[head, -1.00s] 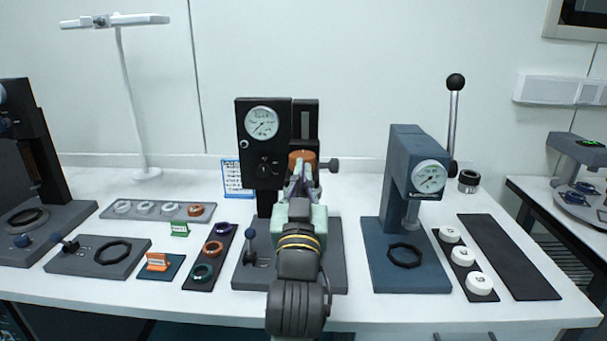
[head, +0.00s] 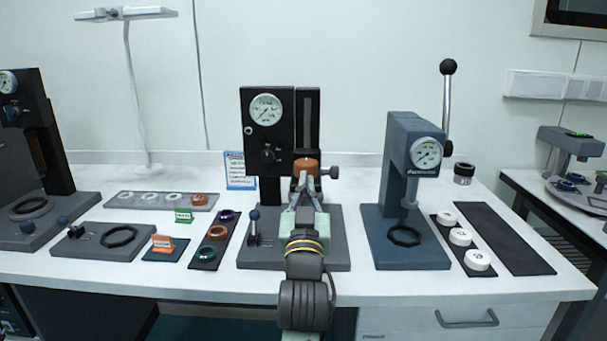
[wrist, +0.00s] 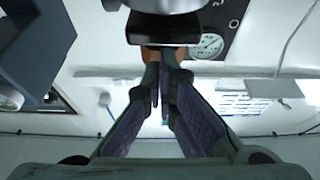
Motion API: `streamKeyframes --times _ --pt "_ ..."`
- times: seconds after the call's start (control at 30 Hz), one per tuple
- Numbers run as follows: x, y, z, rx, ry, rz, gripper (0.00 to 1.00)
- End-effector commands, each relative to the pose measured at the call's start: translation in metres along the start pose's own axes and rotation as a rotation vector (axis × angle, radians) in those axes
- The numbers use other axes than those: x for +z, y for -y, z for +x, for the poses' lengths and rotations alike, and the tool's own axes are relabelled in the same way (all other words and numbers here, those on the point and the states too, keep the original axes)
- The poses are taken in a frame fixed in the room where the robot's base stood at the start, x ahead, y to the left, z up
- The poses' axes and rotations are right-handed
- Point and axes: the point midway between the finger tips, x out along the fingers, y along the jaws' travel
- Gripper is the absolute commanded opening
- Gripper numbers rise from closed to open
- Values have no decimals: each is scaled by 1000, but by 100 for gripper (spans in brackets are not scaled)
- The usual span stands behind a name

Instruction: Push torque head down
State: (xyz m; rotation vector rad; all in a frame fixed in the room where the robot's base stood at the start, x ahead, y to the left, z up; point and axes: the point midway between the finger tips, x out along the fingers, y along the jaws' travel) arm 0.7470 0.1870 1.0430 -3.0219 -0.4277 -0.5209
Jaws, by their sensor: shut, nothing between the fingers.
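The torque head (head: 305,166) is an orange-brown block with a dark side knob (head: 333,172). It sits on the slotted column of the black gauge stand (head: 260,150) in mid-table. Some column slot shows above it. My gripper (head: 304,184) is shut and empty. Its fingertips are at the front of the torque head, and the arm hides the part below. In the wrist view, which is upside down, a sliver of the orange head (wrist: 150,54) shows behind my fingertips (wrist: 166,66). I cannot tell whether they touch it.
A blue-grey press (head: 405,185) with a lever stands to the right. Beside it are a strip of white caps (head: 461,237) and a bare dark mat (head: 500,235).

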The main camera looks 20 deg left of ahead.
Motion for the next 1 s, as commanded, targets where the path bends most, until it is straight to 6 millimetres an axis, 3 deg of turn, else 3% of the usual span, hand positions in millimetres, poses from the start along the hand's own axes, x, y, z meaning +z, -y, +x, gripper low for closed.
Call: streamKeyframes --times 0.03,0.2,0.63,0.77,1.0 --pt "18 -1 -6 2 4 -2 0" --pt "35 -1 -10 3 8 -2 0" --pt "35 -4 -9 8 11 -3 0" --pt "25 -4 -7 10 6 -2 0" --pt "-17 -4 6 10 -2 -1 0"
